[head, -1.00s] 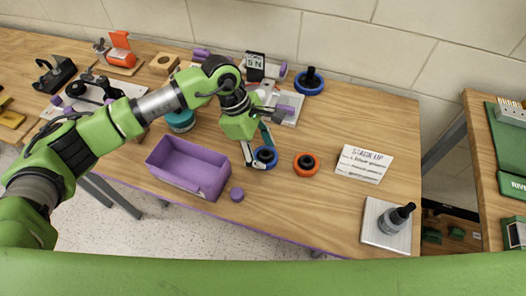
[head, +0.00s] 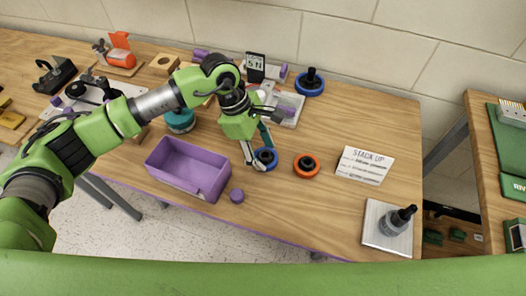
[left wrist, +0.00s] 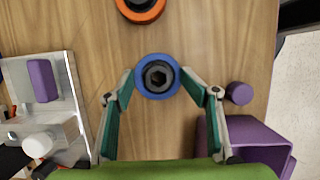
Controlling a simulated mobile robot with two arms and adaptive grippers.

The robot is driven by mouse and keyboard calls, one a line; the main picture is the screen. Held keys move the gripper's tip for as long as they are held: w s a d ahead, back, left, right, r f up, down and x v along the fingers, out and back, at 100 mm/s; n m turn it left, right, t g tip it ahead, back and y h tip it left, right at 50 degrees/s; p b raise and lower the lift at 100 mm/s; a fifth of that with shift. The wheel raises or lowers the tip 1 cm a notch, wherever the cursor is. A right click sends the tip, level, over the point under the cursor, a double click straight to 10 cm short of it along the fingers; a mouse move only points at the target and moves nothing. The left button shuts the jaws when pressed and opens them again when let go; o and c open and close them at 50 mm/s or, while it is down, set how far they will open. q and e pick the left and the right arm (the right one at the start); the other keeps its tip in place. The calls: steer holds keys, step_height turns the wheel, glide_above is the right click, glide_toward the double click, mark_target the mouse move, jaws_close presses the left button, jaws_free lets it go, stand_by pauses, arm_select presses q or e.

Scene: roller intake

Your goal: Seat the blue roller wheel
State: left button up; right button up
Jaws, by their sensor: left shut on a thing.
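The blue roller wheel (head: 266,158), a blue ring with a dark hub, is on the wooden table near its front edge. In the left wrist view the wheel (left wrist: 158,76) shows from above, with a hex-shaped recess in its hub. My left gripper (head: 258,156) points down at it. Its teal-padded fingers (left wrist: 157,82) are shut on the wheel's rim from both sides. I cannot tell whether the wheel touches the table. A metal fixture (head: 287,108) with purple blocks stands behind the gripper, partly hidden by the arm. My right gripper is not in view.
An orange wheel (head: 306,165) lies just right of the blue one. A purple bin (head: 160,169) and a purple cylinder (head: 237,196) are at the left front. A larger blue wheel (head: 310,82), a card (head: 364,165) and a metal plate with a post (head: 376,240) stand around. Table is clear between them.

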arm_select(q)
steer(key=shift+s+a+r, duration=0.15)
steer(key=shift+s+r, duration=0.1)
jaws_close()
step_height(320, 180, up, 5)
steer(key=shift+w+f+p, duration=0.1)
steer(key=shift+w+p, duration=0.05)
steer(key=shift+p, duration=0.6)
